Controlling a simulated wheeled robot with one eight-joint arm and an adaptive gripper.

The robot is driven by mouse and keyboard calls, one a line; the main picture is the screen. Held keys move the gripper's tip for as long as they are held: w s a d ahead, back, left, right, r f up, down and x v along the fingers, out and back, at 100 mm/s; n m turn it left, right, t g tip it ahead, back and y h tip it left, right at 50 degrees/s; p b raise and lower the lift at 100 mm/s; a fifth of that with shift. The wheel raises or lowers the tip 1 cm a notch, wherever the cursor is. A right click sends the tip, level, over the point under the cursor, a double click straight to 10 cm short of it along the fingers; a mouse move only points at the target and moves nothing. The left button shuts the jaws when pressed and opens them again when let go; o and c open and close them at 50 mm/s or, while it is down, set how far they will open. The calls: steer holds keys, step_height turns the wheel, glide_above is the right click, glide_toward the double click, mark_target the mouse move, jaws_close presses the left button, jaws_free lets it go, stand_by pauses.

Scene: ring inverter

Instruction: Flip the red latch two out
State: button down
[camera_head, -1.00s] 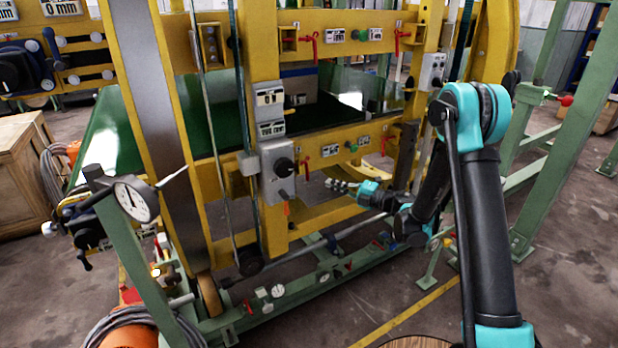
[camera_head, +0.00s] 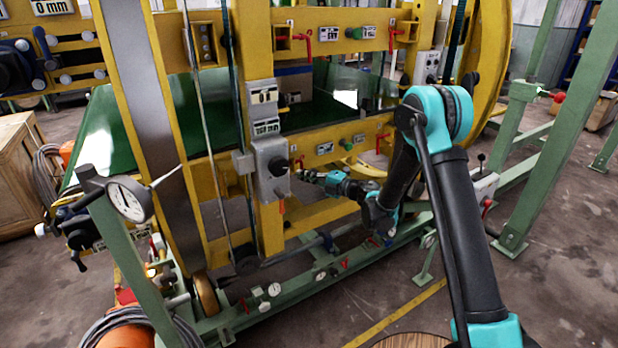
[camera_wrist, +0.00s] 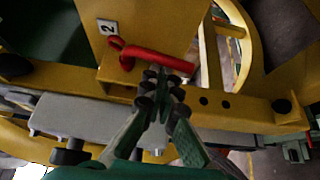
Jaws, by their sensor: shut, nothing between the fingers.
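The red latch (camera_wrist: 152,57) marked by a small plate with the number 2 (camera_wrist: 108,28) is on the yellow frame in the wrist view. Its rounded end is near the plate and its bar slants down to the right. My gripper (camera_wrist: 162,82) is shut and empty, its fingertips just below the latch's bar; I cannot tell whether they touch. In the head view my gripper (camera_head: 306,174) is at the lower yellow beam, close to a red latch (camera_head: 299,163) right of the grey switch box.
The grey switch box (camera_head: 271,168) stands left of my gripper. Other red latches are on the upper beam (camera_head: 306,40) and at the lower beam's right (camera_head: 380,142). A green knob (camera_head: 347,146) sits on the lower beam. Green floor rails (camera_head: 330,275) run below.

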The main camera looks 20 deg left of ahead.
steer(key=shift+w+d, duration=1.15)
steer(key=shift+w, duration=0.25)
steer(key=shift+d, duration=0.1)
